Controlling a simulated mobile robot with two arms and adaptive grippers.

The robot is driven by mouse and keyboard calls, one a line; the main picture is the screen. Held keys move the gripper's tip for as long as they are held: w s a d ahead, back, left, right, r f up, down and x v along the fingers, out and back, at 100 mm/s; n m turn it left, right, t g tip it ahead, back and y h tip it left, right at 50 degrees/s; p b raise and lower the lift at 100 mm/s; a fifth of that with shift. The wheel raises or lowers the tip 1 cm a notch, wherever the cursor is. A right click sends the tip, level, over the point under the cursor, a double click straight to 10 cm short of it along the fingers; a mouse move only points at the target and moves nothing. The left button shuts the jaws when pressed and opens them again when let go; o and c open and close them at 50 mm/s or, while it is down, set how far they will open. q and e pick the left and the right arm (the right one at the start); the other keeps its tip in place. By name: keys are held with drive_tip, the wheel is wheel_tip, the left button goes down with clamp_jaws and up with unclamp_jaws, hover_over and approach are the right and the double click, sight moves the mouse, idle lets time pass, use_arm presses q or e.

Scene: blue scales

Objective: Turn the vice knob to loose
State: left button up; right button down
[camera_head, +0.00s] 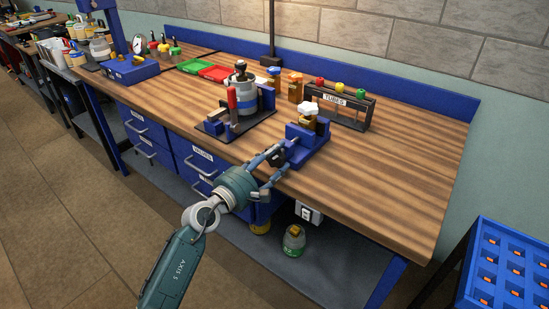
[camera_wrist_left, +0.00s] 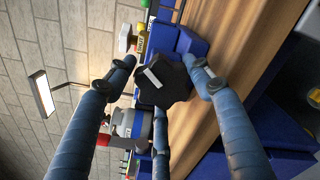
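The blue vice (camera_head: 309,143) stands at the front edge of the wooden workbench, with a white-capped piece (camera_head: 308,109) at its top. Its black lobed knob (camera_wrist_left: 164,84) with a light bar mark faces my left wrist camera. My left gripper (camera_head: 278,167) is at the front of the vice. In the wrist view, the fingers of my left gripper (camera_wrist_left: 160,64) are spread open, one on each side of the knob and a third below it in the picture. I cannot tell whether any finger touches the knob. My right gripper is not in view.
A grey canister (camera_head: 241,90) on a dark fixture with a red handle stands left of the vice. A black tube rack (camera_head: 341,107) stands behind it. The bench (camera_head: 400,170) is clear to the right. A blue crate (camera_head: 508,265) is at the lower right.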

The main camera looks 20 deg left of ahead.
use_arm(q)
drive_tip(key=shift+d, duration=0.1)
drive_tip(key=c, duration=0.4)
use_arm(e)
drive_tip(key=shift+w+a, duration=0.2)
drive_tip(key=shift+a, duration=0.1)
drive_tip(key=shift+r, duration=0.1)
